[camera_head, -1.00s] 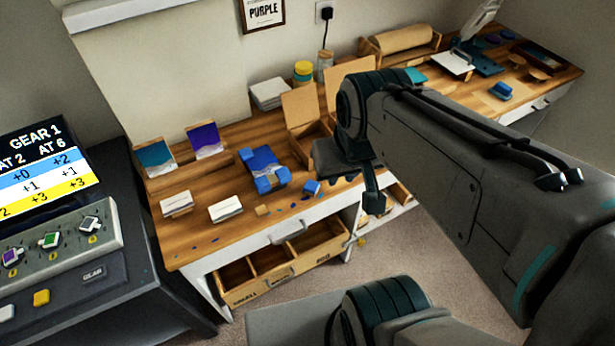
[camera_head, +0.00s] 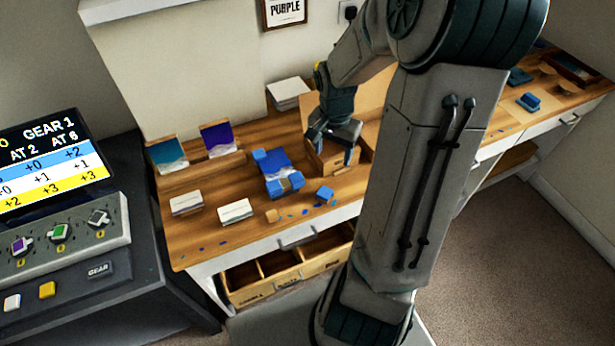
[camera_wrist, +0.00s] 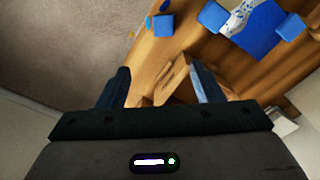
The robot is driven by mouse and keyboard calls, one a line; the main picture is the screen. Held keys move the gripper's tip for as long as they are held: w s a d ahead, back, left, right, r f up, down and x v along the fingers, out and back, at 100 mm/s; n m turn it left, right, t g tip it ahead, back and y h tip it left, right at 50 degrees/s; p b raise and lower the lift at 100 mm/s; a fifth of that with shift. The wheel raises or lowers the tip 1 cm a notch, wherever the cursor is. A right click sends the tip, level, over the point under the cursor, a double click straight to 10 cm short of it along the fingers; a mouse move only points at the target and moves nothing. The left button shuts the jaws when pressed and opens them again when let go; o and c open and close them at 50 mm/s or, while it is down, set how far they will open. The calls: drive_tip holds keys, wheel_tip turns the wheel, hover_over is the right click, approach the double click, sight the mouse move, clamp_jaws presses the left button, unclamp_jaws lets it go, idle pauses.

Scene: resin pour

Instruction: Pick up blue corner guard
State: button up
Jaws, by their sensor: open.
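A loose blue corner guard (camera_head: 325,194) lies near the front edge of the wooden workbench, right of a blue-and-white panel (camera_head: 273,166). It also shows as a blue block in the wrist view (camera_wrist: 163,26). More blue guards sit at the panel's corners, such as one at its front right (camera_head: 297,180) and one at its back left (camera_head: 259,154). My gripper (camera_head: 331,151) is open and empty over a wooden box, behind the loose guard and apart from it. In the wrist view my fingers (camera_wrist: 162,87) are spread, with the box seen between them.
The wooden box (camera_head: 324,162) stands under my gripper. An open divided drawer (camera_head: 290,272) juts out below. Another blue piece (camera_head: 529,101) lies on the bench at far right.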

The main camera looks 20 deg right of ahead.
drive_tip(key=f, duration=0.1)
hover_over(326, 191)
drive_tip(key=f, duration=0.5)
drive_tip(key=w+f, duration=0.1)
drive_tip(key=f, duration=0.1)
drive_tip(key=shift+d+f+b, duration=0.15)
drive_tip(key=shift+d+b, duration=0.05)
drive_tip(key=shift+b, duration=0.1)
drive_tip(key=shift+s+a+f, duration=0.1)
drive_tip(key=shift+s+f, duration=0.05)
drive_tip(key=shift+f, duration=0.9)
drive_tip(key=shift+s+a+f, duration=0.1)
drive_tip(key=shift+s+f, duration=0.05)
drive_tip(key=shift+f, duration=0.9)
drive_tip(key=shift+s+f, duration=0.15)
drive_tip(key=shift+f, duration=0.9)
drive_tip(key=c, duration=1)
drive_tip(key=shift+c, duration=0.2)
